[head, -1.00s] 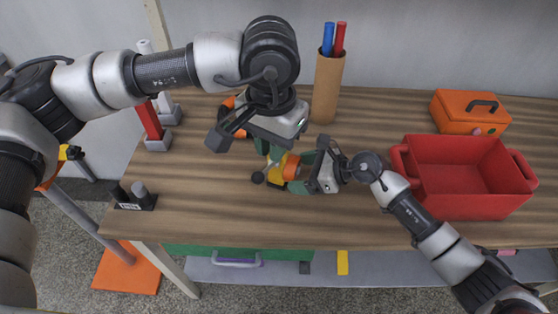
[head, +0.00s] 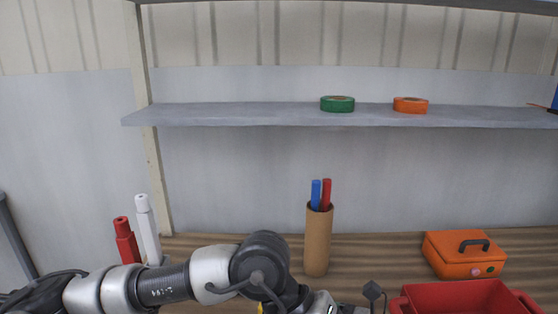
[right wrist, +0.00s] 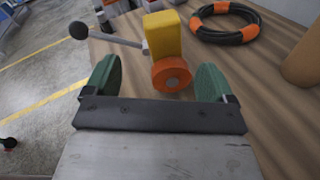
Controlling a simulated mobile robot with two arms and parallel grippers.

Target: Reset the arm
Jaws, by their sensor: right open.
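In the right wrist view my right gripper (right wrist: 157,84) is open, its two green fingers wide apart. A yellow and orange piece (right wrist: 165,45) with a grey lever and a black ball end stands just ahead. Its round orange end shows between the fingertips, with a visible gap to each; no hold shows. In the head view my left arm runs in along the bottom edge from the left. Its fingers are cut off below the frame. A black hose coil (right wrist: 225,22) with orange bands lies on the wooden table beyond the yellow piece.
In the head view a cardboard tube (head: 317,243) holds a blue and a red stick. An orange toolbox (head: 463,256) and a red bin (head: 465,298) stand at the right. A grey shelf (head: 230,115) carries green tape (head: 337,104) and orange tape (head: 410,105).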

